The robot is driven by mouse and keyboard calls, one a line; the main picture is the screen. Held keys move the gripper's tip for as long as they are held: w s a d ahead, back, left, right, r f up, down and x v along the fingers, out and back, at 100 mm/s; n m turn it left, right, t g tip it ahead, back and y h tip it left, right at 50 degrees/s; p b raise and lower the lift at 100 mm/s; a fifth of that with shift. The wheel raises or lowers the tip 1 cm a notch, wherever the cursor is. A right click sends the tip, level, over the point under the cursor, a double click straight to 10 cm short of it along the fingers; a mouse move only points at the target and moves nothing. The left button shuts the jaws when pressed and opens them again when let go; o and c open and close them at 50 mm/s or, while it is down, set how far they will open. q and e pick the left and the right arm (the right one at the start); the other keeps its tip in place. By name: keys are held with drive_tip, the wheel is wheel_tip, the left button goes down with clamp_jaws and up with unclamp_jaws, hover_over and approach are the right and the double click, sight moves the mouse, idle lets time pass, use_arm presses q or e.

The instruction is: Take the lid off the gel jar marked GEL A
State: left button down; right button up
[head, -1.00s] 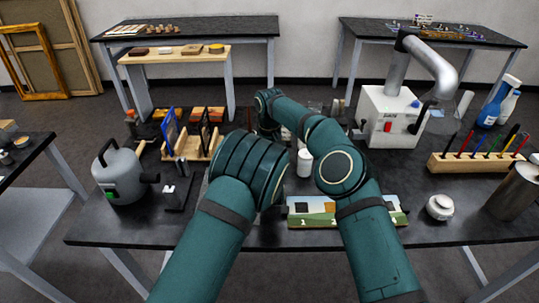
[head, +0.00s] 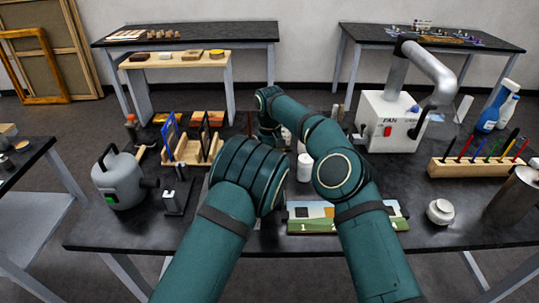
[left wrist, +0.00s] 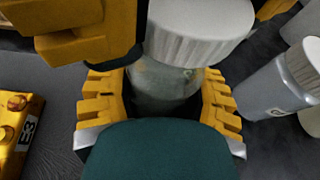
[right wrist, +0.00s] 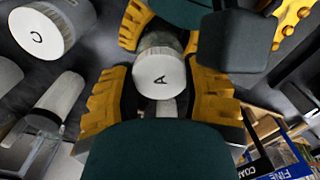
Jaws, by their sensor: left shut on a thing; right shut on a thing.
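The gel jar (left wrist: 163,88) has a clear, pale body and a white ribbed lid (left wrist: 200,28). In the right wrist view the lid (right wrist: 158,76) shows a black letter A on its top. My left gripper (left wrist: 160,100) is shut on the jar body, one yellow finger on each side. My right gripper (right wrist: 160,88) is shut on the lid from above, its yellow fingers on either side. I cannot tell whether the lid is still seated or slightly raised. In the head view my arms hide both grippers and this jar.
A jar marked C (right wrist: 42,32) and a clear jar with a white lid (left wrist: 285,80) stand close by. A yellow block marked E3 (left wrist: 18,130) lies at left. The fan box (head: 390,122), a tool rack (head: 470,167) and a grey kettle-like vessel (head: 120,178) stand on the dark bench.

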drive_tip(key=shift+r, duration=2)
use_arm(q)
drive_tip(key=shift+c, duration=0.8)
unclamp_jaws()
drive_tip(key=v, duration=1.2)
